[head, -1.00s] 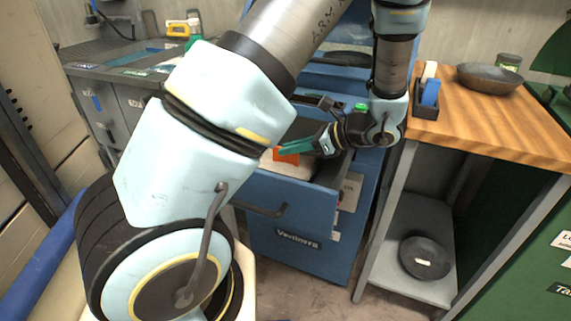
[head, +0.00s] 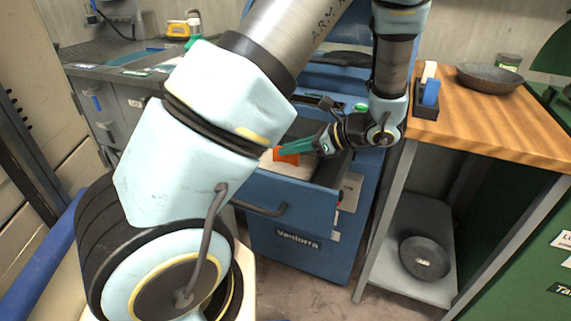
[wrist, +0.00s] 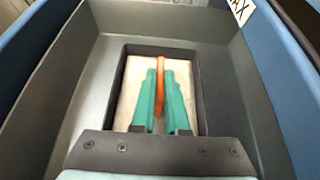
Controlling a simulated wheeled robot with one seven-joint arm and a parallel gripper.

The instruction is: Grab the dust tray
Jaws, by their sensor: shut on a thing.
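What looks like the dust tray is a pale flat piece with an upright orange handle (head: 287,156). It lies in the rectangular recess of an open blue drawer with a dark inside. In the wrist view, the pale surface (wrist: 131,88) fills the recess, and the orange handle (wrist: 160,68) stands between my two teal fingers. My gripper (wrist: 160,100) is shut on the handle. In the head view, my gripper (head: 297,147) reaches into the drawer from the right. My own arm hides the drawer's left part.
The blue drawer front (head: 290,228) has a dark bar handle (head: 262,209). To the right, a wooden-topped bench (head: 500,125) holds a bowl (head: 488,78) and a small caddy (head: 427,100). A dark pan (head: 425,258) lies on its lower shelf. The dark drawer walls (wrist: 80,95) surround my gripper.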

